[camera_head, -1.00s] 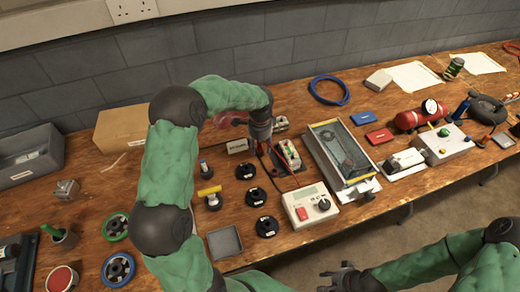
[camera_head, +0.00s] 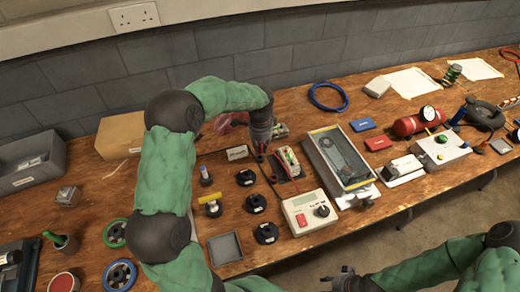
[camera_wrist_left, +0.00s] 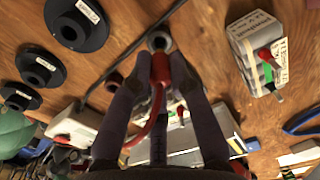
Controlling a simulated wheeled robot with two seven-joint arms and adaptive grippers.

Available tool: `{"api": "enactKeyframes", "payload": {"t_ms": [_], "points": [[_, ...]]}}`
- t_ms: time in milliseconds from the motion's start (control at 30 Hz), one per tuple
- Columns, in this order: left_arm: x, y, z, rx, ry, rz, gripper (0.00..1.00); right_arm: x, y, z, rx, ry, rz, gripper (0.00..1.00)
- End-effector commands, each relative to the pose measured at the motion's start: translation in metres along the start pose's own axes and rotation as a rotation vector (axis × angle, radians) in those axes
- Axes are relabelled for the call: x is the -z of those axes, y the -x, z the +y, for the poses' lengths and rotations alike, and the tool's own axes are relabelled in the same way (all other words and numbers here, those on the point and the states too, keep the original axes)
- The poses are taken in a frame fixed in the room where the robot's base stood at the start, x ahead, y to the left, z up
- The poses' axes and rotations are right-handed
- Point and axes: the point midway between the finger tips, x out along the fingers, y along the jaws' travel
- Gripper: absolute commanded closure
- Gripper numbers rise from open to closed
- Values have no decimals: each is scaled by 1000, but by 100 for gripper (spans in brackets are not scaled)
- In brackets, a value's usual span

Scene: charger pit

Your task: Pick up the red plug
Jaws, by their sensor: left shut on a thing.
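The red plug (camera_wrist_left: 158,72) with its red cable is between the two dark fingers of my left gripper (camera_wrist_left: 159,68) in the wrist view. The fingers are shut on it. Its far end points at a grey round piece with a dark centre (camera_wrist_left: 160,41); I cannot tell whether they touch. In the head view my left gripper (camera_head: 262,154) points down at the bench beside the block with red and green parts (camera_head: 286,163), and hides most of the plug. My right gripper (camera_head: 342,279) is at the bottom edge, low in front of the bench, open and empty.
A white meter box (camera_head: 309,212) and a glass-topped tray (camera_head: 342,160) stand right of the gripper. Several black round pieces (camera_head: 256,203) lie to its left. A labelled block (camera_wrist_left: 258,50) is at the wrist view's right.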

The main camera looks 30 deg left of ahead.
Motion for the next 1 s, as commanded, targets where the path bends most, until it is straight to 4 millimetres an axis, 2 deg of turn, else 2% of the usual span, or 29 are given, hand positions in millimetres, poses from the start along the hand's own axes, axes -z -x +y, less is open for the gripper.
{"api": "enactKeyframes", "payload": {"t_ms": [300,400,600,800,1000], "points": [[23,67,50,-1,-6,0,100,-1,33,-12,0,0,0,60],[33,76,73,-2,-8,0,100,-1,40,-14,0,0,0,60],[47,90,105,-1,-6,0,100,-2,49,-18,0,0,0,60],[54,97,121,-2,-2,0,100,-2,53,-19,0,0,0,60],[56,98,125,-2,-2,0,100,-2,54,-19,0,0,0,60]]}}
